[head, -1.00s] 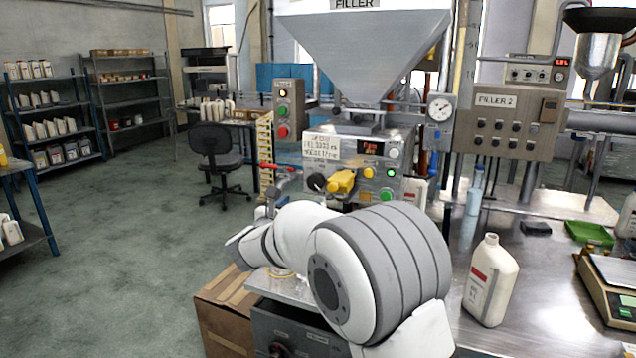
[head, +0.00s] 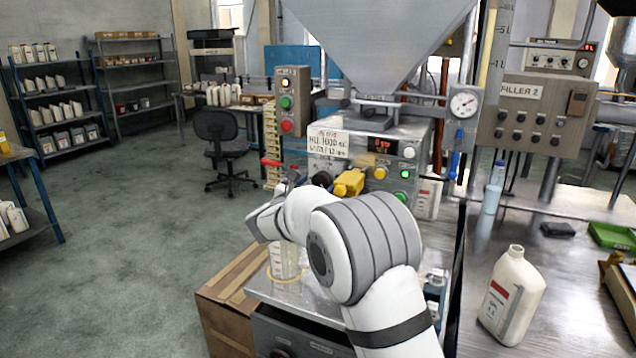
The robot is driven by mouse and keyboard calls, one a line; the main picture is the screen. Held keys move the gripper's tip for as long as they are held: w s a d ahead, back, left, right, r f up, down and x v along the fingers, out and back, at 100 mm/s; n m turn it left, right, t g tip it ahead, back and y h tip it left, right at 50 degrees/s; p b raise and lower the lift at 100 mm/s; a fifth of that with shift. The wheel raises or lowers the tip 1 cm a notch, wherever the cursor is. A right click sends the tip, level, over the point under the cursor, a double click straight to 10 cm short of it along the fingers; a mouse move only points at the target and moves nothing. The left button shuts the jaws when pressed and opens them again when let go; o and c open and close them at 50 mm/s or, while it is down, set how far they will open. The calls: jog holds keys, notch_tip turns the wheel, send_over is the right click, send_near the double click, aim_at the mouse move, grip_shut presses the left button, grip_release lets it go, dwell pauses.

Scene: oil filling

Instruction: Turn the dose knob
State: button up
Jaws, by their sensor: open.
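The filler's control panel (head: 408,152) faces me beyond my arm. A dark round knob (head: 322,180) sits low on its left side, just left of a yellow part (head: 348,184). I take it for the dose knob, but its markings are too small to read. A handwritten sign (head: 327,141) is above it, and a small red display (head: 382,145) is to the right. My white and grey arm rises in front of the machine, with its wrist bent to the left below the knob. My gripper's fingers are hidden behind the wrist, so no contact with the knob shows.
A red-handled valve (head: 272,163) projects left of the knob. A clear graduated container (head: 284,262) stands on the metal stand (head: 262,288) below. A white bottle (head: 512,297) stands on the steel bench at right.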

jog(key=shift+w+d, duration=0.3)
jog(key=shift+w, duration=0.2)
jog(key=c, duration=1)
